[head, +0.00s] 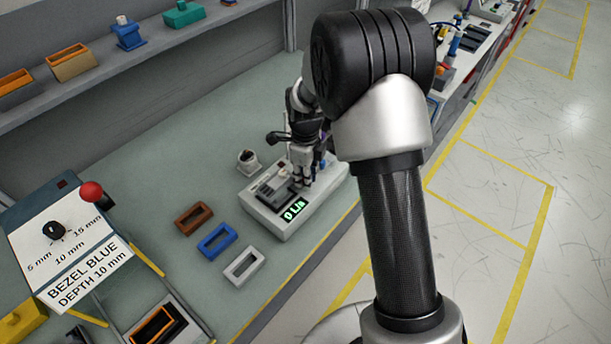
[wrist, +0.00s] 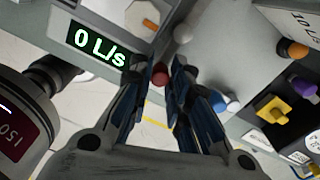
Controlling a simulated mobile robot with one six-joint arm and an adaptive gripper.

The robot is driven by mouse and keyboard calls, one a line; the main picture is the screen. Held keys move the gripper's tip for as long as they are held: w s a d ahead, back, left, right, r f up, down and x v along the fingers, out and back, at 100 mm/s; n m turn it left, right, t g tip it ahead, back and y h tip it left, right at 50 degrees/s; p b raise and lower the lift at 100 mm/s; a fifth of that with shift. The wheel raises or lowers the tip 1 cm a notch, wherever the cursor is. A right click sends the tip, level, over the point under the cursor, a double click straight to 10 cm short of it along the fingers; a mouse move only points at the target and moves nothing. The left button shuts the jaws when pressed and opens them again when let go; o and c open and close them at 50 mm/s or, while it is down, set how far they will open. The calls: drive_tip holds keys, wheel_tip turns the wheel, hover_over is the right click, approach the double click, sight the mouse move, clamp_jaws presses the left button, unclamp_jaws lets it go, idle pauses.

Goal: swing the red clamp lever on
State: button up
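A grey module with a green "0 L/s" display (head: 295,209) stands on the bench, and its display also shows in the wrist view (wrist: 96,43). My gripper (head: 303,180) is over this module, pointing down. In the wrist view my gripper (wrist: 160,70) has its two dark fingers close together, with the small red end of a lever (wrist: 160,75) between the tips. The fingers appear shut on that red end; the rest of the lever is mostly hidden. A pale rounded part (wrist: 183,33) lies just beyond the fingertips.
Brown (head: 194,218), blue (head: 217,241) and white (head: 244,265) frames lie left of the module. A box with a red ball knob (head: 92,192) and a "BEZEL BLUE" sign stands at far left. A small cup-like part (head: 248,161) is beside the module. Colored knobs show right in the wrist view.

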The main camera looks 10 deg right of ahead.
clamp_jaws()
drive_tip(key=shift+w+d, duration=0.1)
drive_tip(key=n, duration=0.2)
drive_tip(key=w+d+n+p, duration=0.1)
drive_tip(key=n, duration=0.2)
drive_tip(key=w+n, duration=0.1)
drive_tip(key=n, duration=0.2)
drive_tip(key=shift+w+d+n+p, duration=0.3)
drive_tip(key=shift+w+d, duration=0.05)
drive_tip(key=w+n, duration=0.1)
drive_tip(key=n, duration=0.3)
drive_tip(key=shift+w, duration=0.4)
drive_tip(key=shift+w+a+n+p, duration=0.15)
drive_tip(key=shift+w+n, duration=0.15)
drive_tip(key=shift+n, duration=0.6)
drive_tip(key=shift+w+a+n+p, duration=0.15)
drive_tip(key=shift+w+n, duration=0.15)
drive_tip(key=shift+n, duration=0.6)
drive_tip(key=shift+w+a+n+p, duration=0.15)
drive_tip(key=shift+w+n, duration=0.15)
drive_tip(key=shift+n, duration=0.6)
drive_tip(key=o, duration=0.5)
unclamp_jaws()
